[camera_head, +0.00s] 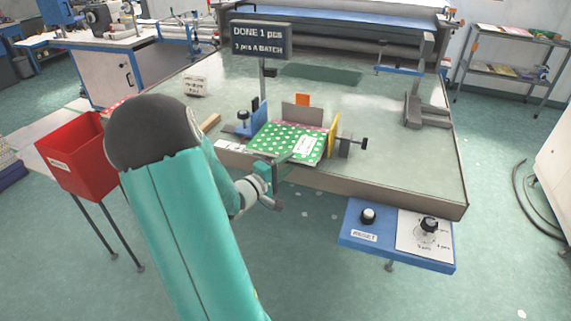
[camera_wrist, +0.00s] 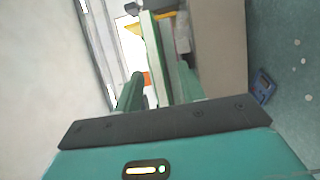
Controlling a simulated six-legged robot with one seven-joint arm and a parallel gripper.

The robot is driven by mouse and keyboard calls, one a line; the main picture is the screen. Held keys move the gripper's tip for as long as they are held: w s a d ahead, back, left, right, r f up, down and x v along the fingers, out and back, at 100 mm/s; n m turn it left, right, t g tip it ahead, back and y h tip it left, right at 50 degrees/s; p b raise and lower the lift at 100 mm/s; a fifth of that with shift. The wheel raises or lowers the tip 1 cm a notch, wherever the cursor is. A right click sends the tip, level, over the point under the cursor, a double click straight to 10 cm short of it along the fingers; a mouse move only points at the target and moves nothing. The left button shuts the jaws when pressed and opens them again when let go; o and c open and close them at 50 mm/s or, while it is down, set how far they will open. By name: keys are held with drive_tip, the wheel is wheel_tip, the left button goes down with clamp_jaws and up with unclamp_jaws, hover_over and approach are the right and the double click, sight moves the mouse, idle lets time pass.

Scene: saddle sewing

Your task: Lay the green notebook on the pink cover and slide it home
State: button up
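The green notebook with white dots (camera_head: 272,138) and a pale label lies flat in the fixture on the table. A thin strip of the pink cover (camera_head: 313,127) shows along its back edge; the rest is hidden under the notebook. My gripper (camera_head: 282,168) is at the notebook's front edge, one finger seeming to overlap it. In the wrist view, my gripper (camera_wrist: 160,80) has its fingers apart, with the notebook (camera_wrist: 152,45) edge-on between them. A gap shows beside the left finger; contact on the right is unclear.
The fixture has a blue block (camera_head: 250,122) at left, a grey back plate (camera_head: 302,115) and a yellow side plate (camera_head: 333,133). A sign (camera_head: 261,40) reads "DONE 1 pcs, 3 pcs A BATCH". A red bin (camera_head: 75,158) stands left, a blue control panel (camera_head: 378,232) front right.

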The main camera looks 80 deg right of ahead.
drive_tip(key=w+a, duration=0.1)
drive_tip(key=a, duration=0.8)
drive_tip(key=shift+a, duration=0.4)
idle(0.9)
idle(0.5)
